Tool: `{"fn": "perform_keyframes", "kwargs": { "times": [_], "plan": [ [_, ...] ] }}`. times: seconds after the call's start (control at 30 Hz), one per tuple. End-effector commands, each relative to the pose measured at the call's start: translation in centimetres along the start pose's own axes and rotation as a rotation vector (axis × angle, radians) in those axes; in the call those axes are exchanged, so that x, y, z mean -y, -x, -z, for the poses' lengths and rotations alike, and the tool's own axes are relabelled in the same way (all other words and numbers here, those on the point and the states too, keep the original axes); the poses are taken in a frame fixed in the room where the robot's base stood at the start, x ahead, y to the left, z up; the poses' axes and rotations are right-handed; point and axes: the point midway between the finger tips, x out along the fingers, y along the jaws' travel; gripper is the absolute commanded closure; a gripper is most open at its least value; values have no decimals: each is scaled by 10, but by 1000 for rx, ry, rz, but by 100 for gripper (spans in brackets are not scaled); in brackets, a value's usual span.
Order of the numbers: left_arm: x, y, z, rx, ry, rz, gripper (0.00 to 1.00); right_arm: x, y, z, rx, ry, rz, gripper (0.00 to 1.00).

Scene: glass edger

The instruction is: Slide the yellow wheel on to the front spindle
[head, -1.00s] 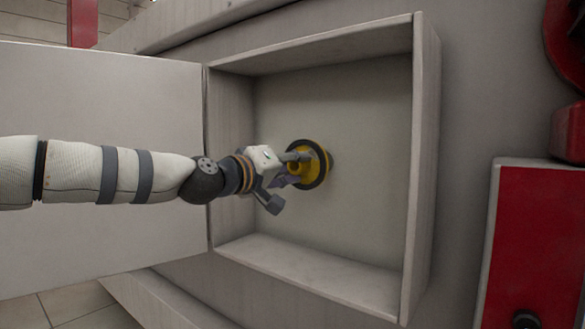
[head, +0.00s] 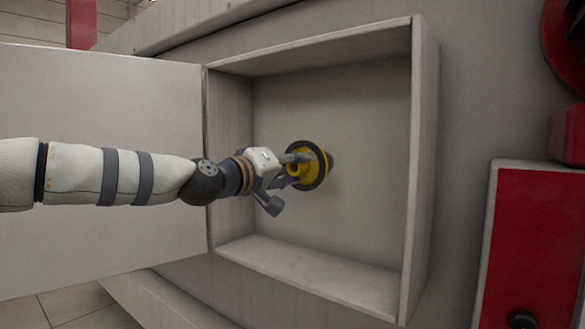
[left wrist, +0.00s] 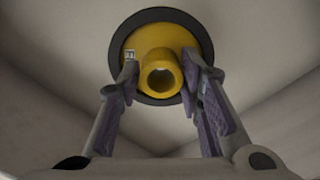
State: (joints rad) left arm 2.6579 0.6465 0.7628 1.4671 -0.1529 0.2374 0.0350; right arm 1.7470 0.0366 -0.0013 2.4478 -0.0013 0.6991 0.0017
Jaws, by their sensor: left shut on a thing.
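The yellow wheel (head: 322,163) has a dark rim and a protruding round hub. It is inside the open box-like housing, close to the back panel. In the left wrist view the wheel (left wrist: 157,42) faces me, with the hub's round opening in the middle. My left gripper (head: 299,169) reaches in from the left and is shut on the wheel's hub, one finger on each side. The front spindle cannot be made out; the wheel covers what lies behind it. My right gripper is not in view.
The housing's walls (head: 421,170) surround the wheel above, below and at both sides, with free room between. An open pale door panel (head: 100,245) is at the left, behind my arm. A red-fronted box (head: 530,240) stands at the lower right.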

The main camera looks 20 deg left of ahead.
Motion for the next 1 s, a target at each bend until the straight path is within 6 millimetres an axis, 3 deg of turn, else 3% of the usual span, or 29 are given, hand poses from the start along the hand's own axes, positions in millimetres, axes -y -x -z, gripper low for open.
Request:
{"fn": "perform_keyframes", "kwargs": {
  "times": [0.4, 1.0],
  "plan": [
    [-2, 0, 1, -3, 0, -2, 100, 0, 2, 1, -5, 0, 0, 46],
    [0, -15, 1, -2, 0, -1, 100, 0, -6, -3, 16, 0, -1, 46]
  ]
}}
